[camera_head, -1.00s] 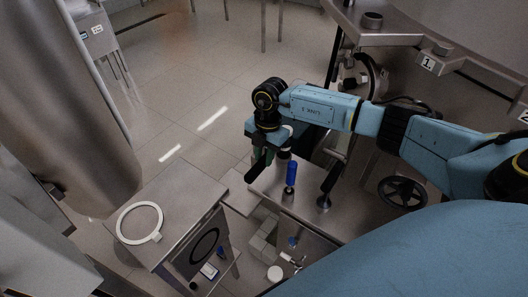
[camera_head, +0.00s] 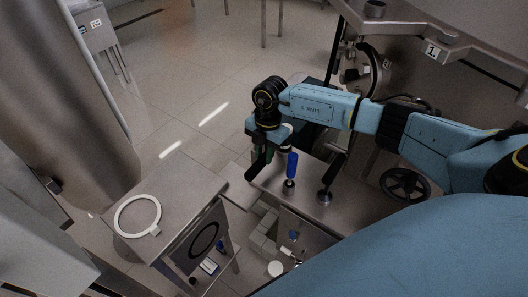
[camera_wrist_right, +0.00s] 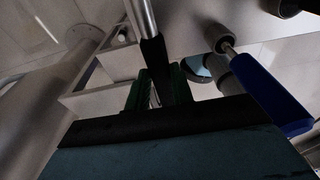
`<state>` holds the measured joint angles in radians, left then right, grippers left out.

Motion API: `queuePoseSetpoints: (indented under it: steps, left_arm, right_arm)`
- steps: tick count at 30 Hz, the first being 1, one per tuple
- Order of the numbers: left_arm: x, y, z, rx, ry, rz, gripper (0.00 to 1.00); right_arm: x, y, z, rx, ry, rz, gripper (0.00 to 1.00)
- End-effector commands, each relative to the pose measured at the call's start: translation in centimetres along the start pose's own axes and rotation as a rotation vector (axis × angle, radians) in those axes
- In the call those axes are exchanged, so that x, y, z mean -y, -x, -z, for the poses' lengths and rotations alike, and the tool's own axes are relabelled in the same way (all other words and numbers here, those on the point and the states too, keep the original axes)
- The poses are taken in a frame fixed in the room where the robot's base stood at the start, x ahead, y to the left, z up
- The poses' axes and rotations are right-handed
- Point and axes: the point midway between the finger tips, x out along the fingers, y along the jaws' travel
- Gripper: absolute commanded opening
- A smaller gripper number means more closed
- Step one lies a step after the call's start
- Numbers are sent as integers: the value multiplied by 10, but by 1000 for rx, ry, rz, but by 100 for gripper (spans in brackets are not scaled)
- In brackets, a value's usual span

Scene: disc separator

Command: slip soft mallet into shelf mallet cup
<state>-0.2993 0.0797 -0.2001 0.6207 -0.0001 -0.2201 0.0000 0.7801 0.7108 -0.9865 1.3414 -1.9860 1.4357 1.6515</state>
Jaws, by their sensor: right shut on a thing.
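My right gripper (camera_head: 262,160) hangs over the left part of the metal shelf top (camera_head: 310,212), beside a standing blue-handled tool (camera_head: 292,165). In the right wrist view, the green-padded fingers of my right gripper (camera_wrist_right: 157,92) are shut on a black grip with a bare metal shaft. I take this to be the soft mallet (camera_wrist_right: 153,55); its head is out of view. The blue handle (camera_wrist_right: 270,95) lies to the right of the fingers there. I cannot make out which holder is the mallet cup. My left gripper is not in view.
A black-handled tool (camera_head: 329,182) stands in a round base on the shelf, right of the blue one. A side table (camera_head: 180,190) with a white ring (camera_head: 137,232) is at left. A black handwheel (camera_head: 405,184) and the large machine are at right. Open floor lies behind.

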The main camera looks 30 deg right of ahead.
Motion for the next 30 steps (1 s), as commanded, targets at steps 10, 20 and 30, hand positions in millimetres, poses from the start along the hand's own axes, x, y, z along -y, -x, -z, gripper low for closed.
queuePoseSetpoints:
  steps: [10,20,30]
  left_arm:
    - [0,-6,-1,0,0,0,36]
    - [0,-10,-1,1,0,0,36]
    - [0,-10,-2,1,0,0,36]
  right_arm:
    - [0,-9,-1,0,0,0,0]
    - [0,-16,-2,0,-1,0,0]
    - [0,-16,-2,0,-1,-1,0]
